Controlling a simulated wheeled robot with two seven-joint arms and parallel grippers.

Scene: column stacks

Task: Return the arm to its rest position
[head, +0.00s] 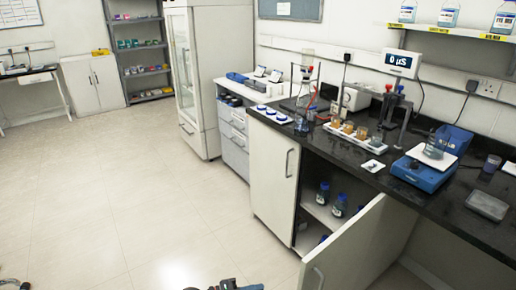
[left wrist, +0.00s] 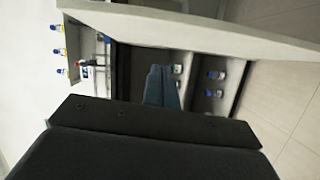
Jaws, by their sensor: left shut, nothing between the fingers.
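My left gripper (head: 237,286) shows only as a small dark and blue piece at the bottom edge of the head view, in front of the open cupboard. In the left wrist view its blue fingers (left wrist: 162,88) are together, with nothing between them. My right gripper is not in view. Most of my left arm is below the head picture.
An open cupboard door (head: 355,245) swings out over the floor at the lower right; it crosses the left wrist view as a pale panel (left wrist: 200,32). Blue-capped bottles (head: 323,193) stand inside. The black worktop (head: 455,205) carries lab gear. The floor (head: 130,200) left is clear.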

